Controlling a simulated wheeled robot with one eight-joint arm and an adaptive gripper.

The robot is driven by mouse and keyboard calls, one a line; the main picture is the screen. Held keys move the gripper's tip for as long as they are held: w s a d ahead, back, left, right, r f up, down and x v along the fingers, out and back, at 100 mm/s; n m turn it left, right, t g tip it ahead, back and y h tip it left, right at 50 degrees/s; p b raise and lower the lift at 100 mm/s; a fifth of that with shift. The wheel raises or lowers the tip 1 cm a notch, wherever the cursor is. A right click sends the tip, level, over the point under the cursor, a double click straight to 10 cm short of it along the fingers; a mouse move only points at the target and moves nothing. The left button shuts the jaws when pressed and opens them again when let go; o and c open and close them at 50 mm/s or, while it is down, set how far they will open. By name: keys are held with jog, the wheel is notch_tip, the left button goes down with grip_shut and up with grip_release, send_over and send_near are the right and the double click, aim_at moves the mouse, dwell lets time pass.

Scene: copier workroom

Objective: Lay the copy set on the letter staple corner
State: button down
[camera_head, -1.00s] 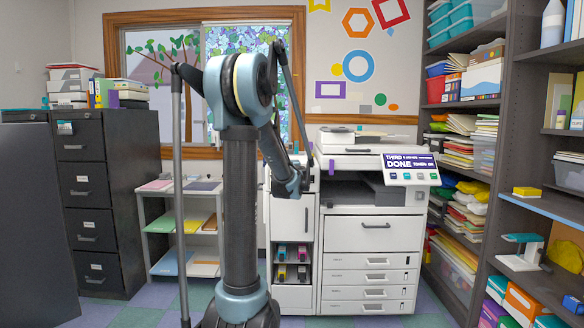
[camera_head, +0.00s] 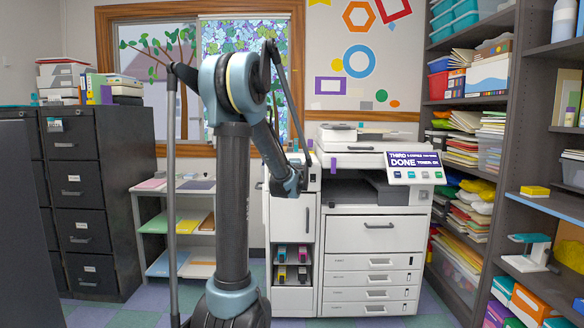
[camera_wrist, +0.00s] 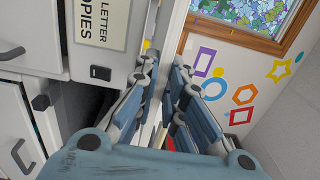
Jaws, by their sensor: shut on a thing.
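In the wrist view my gripper (camera_wrist: 162,100) points along the edge of the white copier, its blue-grey fingers close together. A thin pale strip (camera_wrist: 152,122), which looks like the edge of the copy set, shows between them; most of it is hidden by the fingers. In the head view my arm stands in front of the white copier (camera_head: 372,265), and its end hangs by the copier's left part. I cannot make out the fingertips there. I cannot make out the letter staple corner for certain. A teal and white device like a stapler (camera_head: 530,252) stands on the right shelf.
A plate reading LETTER COPIES (camera_wrist: 100,22) is on a white front close to my gripper. The copier's display (camera_head: 413,163) reads DONE. A dark filing cabinet (camera_head: 85,212) and a low paper rack (camera_head: 178,225) stand left; tall loaded shelves (camera_head: 507,120) stand right.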

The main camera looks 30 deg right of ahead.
jog(key=w+d+f, duration=0.2)
jog(key=w+d, duration=0.3)
jog(key=w, duration=0.4)
jog(key=shift+d+f, duration=0.25)
jog(key=shift+f, duration=0.05)
dwell(0.5)
jog(key=shift+w+a, duration=0.2)
jog(key=shift+a, duration=0.05)
jog(key=shift+w+a, duration=0.55)
jog(key=shift+a, duration=0.35)
jog(key=shift+w, duration=0.1)
jog(key=shift+x, duration=1.35)
jog(key=c, duration=1.7)
grip_release()
jog(key=shift+w, duration=0.15)
jog(key=shift+o, duration=0.5)
